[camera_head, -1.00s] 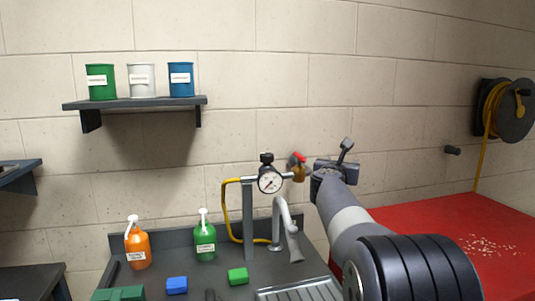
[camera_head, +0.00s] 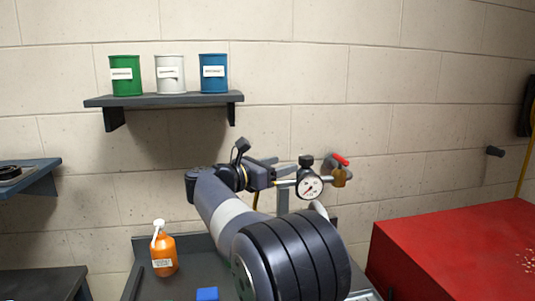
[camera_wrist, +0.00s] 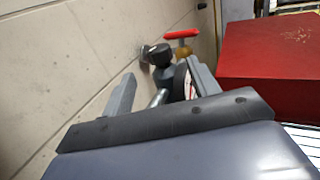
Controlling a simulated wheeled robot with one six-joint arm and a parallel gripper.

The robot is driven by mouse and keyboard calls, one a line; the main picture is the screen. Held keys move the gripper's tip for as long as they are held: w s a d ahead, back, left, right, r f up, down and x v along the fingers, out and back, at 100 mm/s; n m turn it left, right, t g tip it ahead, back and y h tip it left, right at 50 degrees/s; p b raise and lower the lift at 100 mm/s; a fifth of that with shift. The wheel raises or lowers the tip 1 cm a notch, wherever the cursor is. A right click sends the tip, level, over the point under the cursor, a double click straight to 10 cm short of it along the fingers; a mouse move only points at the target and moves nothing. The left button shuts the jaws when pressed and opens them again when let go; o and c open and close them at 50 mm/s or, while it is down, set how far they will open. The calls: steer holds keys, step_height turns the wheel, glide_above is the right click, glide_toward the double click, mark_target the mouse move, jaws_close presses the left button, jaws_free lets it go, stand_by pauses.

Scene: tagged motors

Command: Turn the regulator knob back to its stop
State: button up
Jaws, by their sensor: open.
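The black regulator knob (camera_head: 306,160) sits on top of the regulator, above the round white gauge (camera_head: 309,185). In the wrist view the knob (camera_wrist: 159,53) shows ahead, between and beyond the two finger tips. My gripper (camera_head: 275,168) is just left of the gauge and knob in the head view, at about their height. Its fingers (camera_wrist: 158,88) are spread wide and hold nothing. The gauge is partly hidden behind the right finger in the wrist view. I see no contact between the fingers and the knob.
A brass valve with a red handle (camera_head: 340,160) stands right of the gauge, near the block wall. A red cabinet (camera_head: 440,245) is at the right. A shelf (camera_head: 165,99) with three cans hangs at upper left.

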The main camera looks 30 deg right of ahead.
mark_target(301, 159)
steer(key=p+x, duration=0.2)
steer(key=x, duration=0.8)
steer(key=shift+w+d, duration=0.2)
steer(key=shift+w, duration=0.05)
steer(key=shift+c, duration=0.6)
steer(key=c, duration=0.8)
steer(key=shift+c, duration=0.2)
steer(key=shift+f+t, duration=0.1)
steer(key=shift+t, duration=0.2)
